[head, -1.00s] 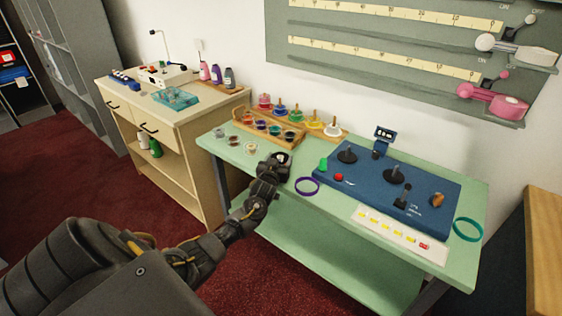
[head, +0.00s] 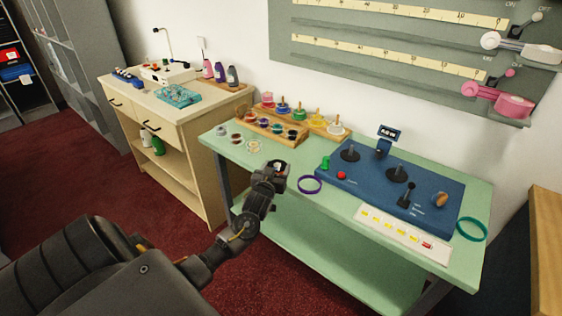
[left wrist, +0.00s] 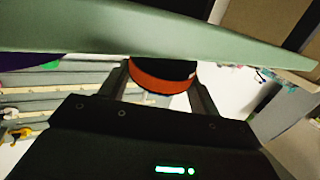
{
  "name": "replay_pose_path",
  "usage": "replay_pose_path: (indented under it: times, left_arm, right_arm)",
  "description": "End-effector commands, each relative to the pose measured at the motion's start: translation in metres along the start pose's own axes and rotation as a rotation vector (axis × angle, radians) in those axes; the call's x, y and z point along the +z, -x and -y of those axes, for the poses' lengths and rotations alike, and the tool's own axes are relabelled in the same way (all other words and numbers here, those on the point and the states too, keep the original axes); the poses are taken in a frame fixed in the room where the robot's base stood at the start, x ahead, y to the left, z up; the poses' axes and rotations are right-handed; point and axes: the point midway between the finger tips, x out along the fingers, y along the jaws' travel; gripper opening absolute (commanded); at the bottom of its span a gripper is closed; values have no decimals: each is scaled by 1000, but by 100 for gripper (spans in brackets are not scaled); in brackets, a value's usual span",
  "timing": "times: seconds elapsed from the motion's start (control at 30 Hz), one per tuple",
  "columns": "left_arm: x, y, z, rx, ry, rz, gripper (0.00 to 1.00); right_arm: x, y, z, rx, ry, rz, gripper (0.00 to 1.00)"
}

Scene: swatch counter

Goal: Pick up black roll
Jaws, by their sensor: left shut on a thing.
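My left gripper (head: 273,172) is at the front edge of the green table, left of the purple ring. It is shut on a black roll. In the left wrist view the black roll (left wrist: 165,72) sits between the two fingers, with an orange-red band facing the camera. The green table edge crosses the wrist view just beyond it and hides part of it. In the head view the roll is hard to tell from the dark gripper. My right gripper is in neither view.
The green table (head: 300,205) holds a blue control panel (head: 375,182), a purple ring (head: 310,184), a teal ring (head: 472,229) and a wooden rack (head: 265,126) of colour pots. Small round dishes (head: 237,139) lie at its left end. A beige cabinet (head: 178,150) stands left.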

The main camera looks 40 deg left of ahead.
Motion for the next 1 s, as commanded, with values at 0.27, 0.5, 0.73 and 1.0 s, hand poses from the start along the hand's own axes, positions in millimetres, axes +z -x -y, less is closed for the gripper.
replay_pose_path:
  times: [0.27, 0.5, 0.73, 1.0]
  left_arm:
    - [4, 57, 0, 1, 3, 0, 39]
    - [5, 90, 0, 0, 1, 0, 39]
    - [5, 108, 0, -1, 1, -1, 39]
    - [4, 112, -4, 6, 1, 1, 39]
  right_arm:
    - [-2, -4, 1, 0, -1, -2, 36]
    - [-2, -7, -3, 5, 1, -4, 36]
    - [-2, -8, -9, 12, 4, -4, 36]
    - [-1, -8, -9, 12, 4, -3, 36]
